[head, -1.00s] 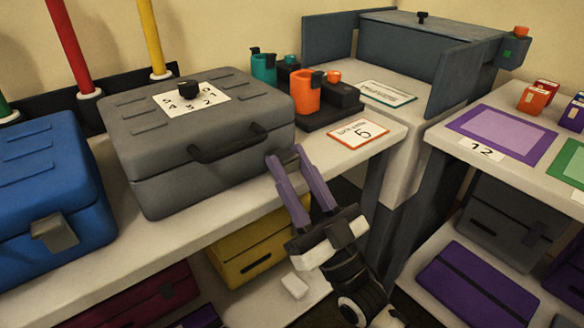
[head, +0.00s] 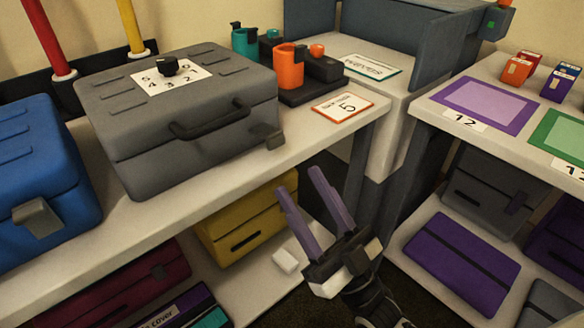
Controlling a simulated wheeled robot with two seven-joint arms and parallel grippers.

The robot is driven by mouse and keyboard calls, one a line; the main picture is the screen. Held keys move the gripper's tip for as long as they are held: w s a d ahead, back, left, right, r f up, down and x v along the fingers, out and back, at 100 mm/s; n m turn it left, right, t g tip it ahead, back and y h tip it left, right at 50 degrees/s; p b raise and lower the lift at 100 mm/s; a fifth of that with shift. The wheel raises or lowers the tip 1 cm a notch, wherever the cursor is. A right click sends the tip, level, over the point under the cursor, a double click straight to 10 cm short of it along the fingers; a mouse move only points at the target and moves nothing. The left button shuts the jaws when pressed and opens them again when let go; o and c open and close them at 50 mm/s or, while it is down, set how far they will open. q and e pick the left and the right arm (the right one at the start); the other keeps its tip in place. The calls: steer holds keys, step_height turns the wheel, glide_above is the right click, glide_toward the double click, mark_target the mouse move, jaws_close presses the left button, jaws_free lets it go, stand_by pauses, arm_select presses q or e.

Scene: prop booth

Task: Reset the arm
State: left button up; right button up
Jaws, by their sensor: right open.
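My right gripper (head: 300,190) has two purple fingers spread apart, with nothing between them. It is in front of the upper shelf's front edge, below and to the right of the grey case, and does not appear to touch anything. The grey case (head: 190,135) stands closed on the shelf, with a dark handle, a latch (head: 268,138) at its right front and a black dial (head: 168,66) on a numbered white plate. My left gripper is out of view.
A blue case (head: 40,180) stands left on the shelf (head: 130,230). An orange cup (head: 288,66) and a card marked 5 (head: 344,106) are further right. A yellow case (head: 245,222) and a small white block (head: 285,260) lie below. A second table (head: 425,105) stands right.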

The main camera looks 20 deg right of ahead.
steer(key=shift+s+d+f, duration=0.15)
steer(key=shift+s+f, duration=0.2)
steer(key=s+a+f+m+g+h, duration=0.15)
steer(key=f+g, duration=0.25)
steer(key=f, duration=0.4)
steer(key=a+f+g+h, duration=0.2)
steer(key=f+g, duration=0.2)
steer(key=f, duration=0.4)
steer(key=s+d+f+g+h, duration=0.1)
steer(key=s+f+g+h, duration=0.1)
steer(key=s+f+g, duration=0.65)
arm_select(q)
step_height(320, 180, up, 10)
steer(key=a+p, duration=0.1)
steer(key=p, duration=1.6)
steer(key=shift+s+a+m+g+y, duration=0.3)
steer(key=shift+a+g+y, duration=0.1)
arm_select(e)
step_height(320, 180, up, 8)
steer(key=s+d, duration=0.1)
steer(key=shift+s+d+t+h, duration=0.35)
steer(key=shift+s+d, duration=0.05)
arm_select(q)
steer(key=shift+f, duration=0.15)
